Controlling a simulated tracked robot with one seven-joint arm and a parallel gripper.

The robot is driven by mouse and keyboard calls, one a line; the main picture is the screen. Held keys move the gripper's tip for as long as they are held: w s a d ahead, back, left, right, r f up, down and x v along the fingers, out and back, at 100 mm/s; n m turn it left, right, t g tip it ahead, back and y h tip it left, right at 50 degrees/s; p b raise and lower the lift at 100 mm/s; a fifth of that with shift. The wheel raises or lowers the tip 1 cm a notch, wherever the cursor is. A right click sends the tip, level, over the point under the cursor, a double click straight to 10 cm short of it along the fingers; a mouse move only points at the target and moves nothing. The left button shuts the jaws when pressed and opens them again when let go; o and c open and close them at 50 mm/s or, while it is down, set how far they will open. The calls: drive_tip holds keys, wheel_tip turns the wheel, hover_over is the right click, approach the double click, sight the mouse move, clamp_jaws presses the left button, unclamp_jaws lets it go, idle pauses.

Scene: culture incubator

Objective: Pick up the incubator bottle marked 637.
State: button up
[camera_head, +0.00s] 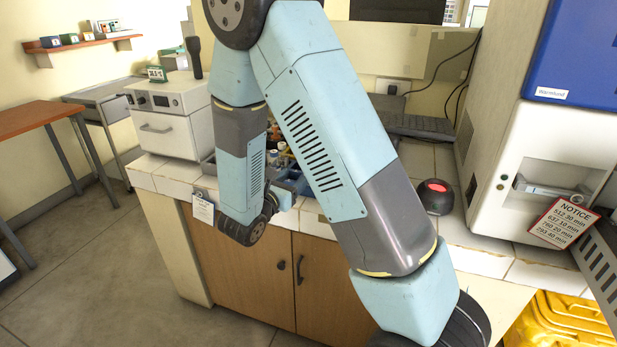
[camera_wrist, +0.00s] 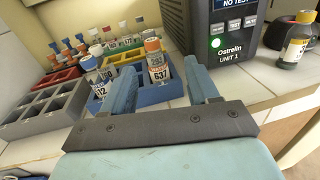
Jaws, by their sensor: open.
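The bottle marked 637 (camera_wrist: 158,70) shows in the wrist view. It has an orange cap and a white label with an orange band. It stands upright in a blue rack (camera_wrist: 150,97). My gripper (camera_wrist: 160,66) is open, with one light blue finger to the left of the bottle and one to the right in the picture. I see a gap on both sides, and nothing is held. The bottle's lower end is hidden in the rack. In the head view my arm hides most of the rack area, and I cannot make out the bottle there.
A blue-capped bottle (camera_wrist: 96,82) with a label ending in 12 stands left of my gripper. Grey (camera_wrist: 45,108) and red racks are farther left. A dark unit (camera_wrist: 225,30) labelled Ostrelin stands right. A yellow-capped bottle (camera_wrist: 293,50) is far right. A notice (camera_head: 564,222) lists numbers and minutes.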

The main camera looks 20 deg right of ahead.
drive_tip(key=shift+n+t, duration=0.3)
drive_tip(key=shift+n, duration=0.1)
drive_tip(key=shift+w+a+f+x, duration=0.15)
drive_tip(key=shift+f+x, duration=0.05)
drive_tip(key=shift+x, duration=2.05)
drive_tip(key=shift+w+a+f+x, duration=0.15)
drive_tip(key=shift+f+x, duration=0.05)
drive_tip(key=shift+x, duration=2.05)
drive_tip(key=shift+w+a+f+x, duration=0.15)
drive_tip(key=shift+f+x, duration=0.05)
drive_tip(key=shift+x, duration=2.05)
drive_tip(key=shift+c, duration=0.2)
clamp_jaws()
